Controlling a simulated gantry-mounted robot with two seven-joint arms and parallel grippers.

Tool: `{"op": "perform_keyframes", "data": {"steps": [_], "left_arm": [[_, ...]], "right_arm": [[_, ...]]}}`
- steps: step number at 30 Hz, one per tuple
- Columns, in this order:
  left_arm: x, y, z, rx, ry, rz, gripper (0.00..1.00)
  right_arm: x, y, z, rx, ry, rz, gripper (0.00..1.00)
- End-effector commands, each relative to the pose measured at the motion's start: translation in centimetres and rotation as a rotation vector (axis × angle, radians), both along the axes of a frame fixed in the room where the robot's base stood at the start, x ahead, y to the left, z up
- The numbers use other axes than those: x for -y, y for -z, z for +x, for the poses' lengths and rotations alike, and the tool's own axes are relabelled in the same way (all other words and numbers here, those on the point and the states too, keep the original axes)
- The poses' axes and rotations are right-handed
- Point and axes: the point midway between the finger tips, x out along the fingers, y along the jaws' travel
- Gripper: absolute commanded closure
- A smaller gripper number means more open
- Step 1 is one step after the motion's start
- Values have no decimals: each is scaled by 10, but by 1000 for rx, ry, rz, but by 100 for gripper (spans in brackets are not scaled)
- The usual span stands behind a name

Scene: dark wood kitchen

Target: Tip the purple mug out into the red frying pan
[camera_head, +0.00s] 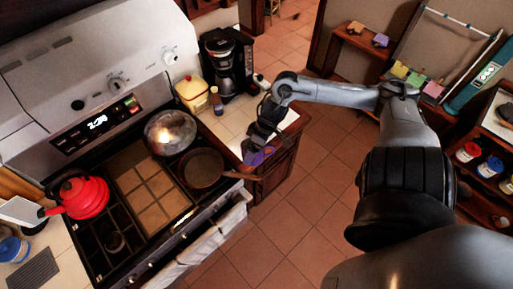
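The purple mug (260,157) is at the counter corner right of the stove, partly hidden by my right gripper. My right gripper (252,145) reaches down at the mug from above. I cannot tell whether its fingers are closed on the mug or only beside it. A dark reddish-brown frying pan (203,168) sits on the right side of the stove, its handle pointing right toward the mug. The inside of the mug cannot be made out. My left gripper is not in view.
A shiny lidded pot (170,131) stands behind the pan. A red kettle (80,195) is at the stove's left. A coffee maker (227,62), a yellow container (191,93) and a small bottle (216,101) stand at the counter's back. Some counter (222,119) is clear.

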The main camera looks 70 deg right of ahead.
Motion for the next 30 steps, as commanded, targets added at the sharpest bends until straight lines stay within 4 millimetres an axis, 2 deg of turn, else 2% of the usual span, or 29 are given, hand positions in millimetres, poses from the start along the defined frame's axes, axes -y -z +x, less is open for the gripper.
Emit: {"op": "perform_keyframes", "data": {"steps": [30], "left_arm": [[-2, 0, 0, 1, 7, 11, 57]], "right_arm": [[-11, 29, 49, 4, 169, 9, 47]]}}
